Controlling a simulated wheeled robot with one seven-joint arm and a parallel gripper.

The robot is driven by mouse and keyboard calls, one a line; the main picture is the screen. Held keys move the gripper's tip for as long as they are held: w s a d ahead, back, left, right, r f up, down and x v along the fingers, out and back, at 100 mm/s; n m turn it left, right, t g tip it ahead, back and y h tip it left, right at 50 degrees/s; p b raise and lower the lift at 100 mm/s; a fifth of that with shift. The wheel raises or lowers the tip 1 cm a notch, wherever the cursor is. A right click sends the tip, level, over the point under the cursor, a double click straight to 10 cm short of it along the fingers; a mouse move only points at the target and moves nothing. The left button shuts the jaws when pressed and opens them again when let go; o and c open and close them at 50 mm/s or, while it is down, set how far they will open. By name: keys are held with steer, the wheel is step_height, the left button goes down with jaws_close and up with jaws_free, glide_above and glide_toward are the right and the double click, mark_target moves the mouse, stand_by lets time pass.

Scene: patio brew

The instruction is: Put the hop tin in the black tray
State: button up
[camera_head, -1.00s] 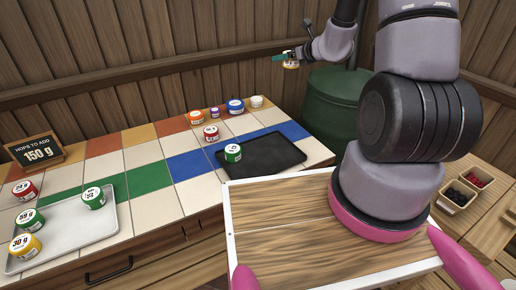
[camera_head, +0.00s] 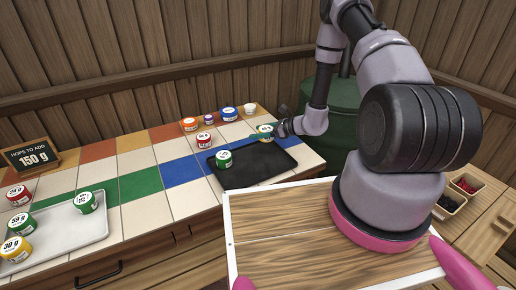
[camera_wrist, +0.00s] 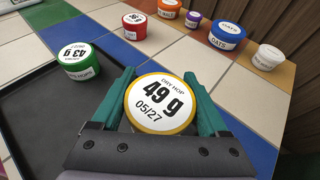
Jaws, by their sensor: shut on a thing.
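My gripper (camera_wrist: 160,105) is shut on a hop tin (camera_wrist: 158,100) with a yellow rim and a white lid reading "DRY HOP 49 g 05/27". In the head view the held tin (camera_head: 265,130) is at the far edge of the black tray (camera_head: 250,164). The wrist view shows the black tray (camera_wrist: 40,120) below and to the left of the tin. I cannot tell whether the tin touches the tray. A green tin (camera_head: 224,158) marked 43 g in the wrist view (camera_wrist: 76,58) is in the black tray at its left.
A red tin (camera_head: 204,139) stands behind the tray, with orange, purple, blue and white tubs (camera_head: 229,114) farther back. A light metal tray (camera_head: 60,238) with several tins is at the left. A sign (camera_head: 32,158) reads "HOPS TO ADD 150 g". The black tray's middle is clear.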

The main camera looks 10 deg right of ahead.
mark_target(259, 148)
step_height(259, 148, down, 5)
steer(key=shift+f, duration=0.15)
stand_by(0.3)
